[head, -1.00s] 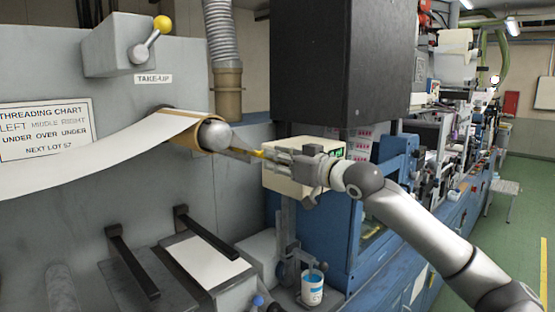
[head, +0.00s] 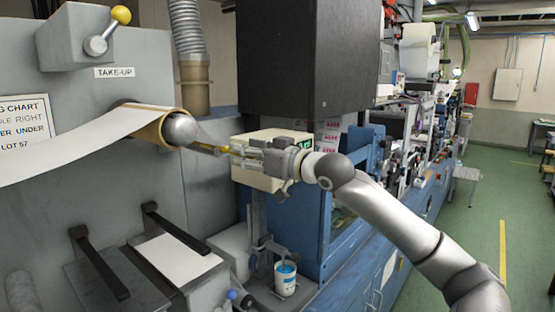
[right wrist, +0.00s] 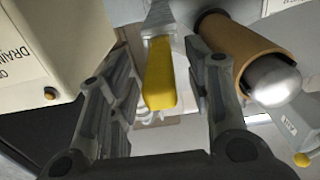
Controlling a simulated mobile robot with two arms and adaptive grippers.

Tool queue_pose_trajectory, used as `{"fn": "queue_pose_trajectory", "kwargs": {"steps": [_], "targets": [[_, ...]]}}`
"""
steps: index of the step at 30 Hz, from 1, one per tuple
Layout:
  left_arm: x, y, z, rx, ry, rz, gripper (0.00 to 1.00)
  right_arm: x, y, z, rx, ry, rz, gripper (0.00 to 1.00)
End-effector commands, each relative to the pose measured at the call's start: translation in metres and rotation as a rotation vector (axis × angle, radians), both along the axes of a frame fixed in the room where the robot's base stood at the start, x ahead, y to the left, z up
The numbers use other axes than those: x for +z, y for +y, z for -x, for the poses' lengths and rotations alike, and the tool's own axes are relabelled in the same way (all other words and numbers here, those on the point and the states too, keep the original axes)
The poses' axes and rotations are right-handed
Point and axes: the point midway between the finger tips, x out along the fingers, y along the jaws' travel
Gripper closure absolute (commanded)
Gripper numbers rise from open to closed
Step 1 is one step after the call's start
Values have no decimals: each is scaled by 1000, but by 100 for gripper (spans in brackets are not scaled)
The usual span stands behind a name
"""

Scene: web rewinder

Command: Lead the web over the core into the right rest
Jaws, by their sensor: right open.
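The white web (head: 70,143) comes in from the left in the head view and lies over the top of the brown core (head: 150,132). The core sits on a roll with a rounded silver end, and it also shows at the upper right of the right wrist view (right wrist: 240,50). My right gripper (head: 230,150) is beside that silver end, open. A yellow-ended grey bar (right wrist: 160,75) lies between its fingers in the right wrist view, with gaps at both sides. I cannot make out which part is the right rest. My left gripper is out of view.
A threading chart (head: 25,125) and a take-up lever (head: 118,20) are on the grey panel. Two black bars (head: 178,228) stick out below the core. A cream box (head: 255,175) stands behind my right gripper. A black cabinet (head: 290,60) hangs above it.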

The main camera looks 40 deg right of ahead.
Motion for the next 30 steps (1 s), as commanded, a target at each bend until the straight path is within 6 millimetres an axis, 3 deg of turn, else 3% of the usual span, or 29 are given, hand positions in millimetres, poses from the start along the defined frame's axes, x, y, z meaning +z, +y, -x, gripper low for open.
{"fn": "queue_pose_trajectory", "kwargs": {"steps": [14,30], "targets": [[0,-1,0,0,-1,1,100,0,0,30,5,0,-1,54],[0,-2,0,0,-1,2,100,1,-7,91,1,-2,0,54]]}}
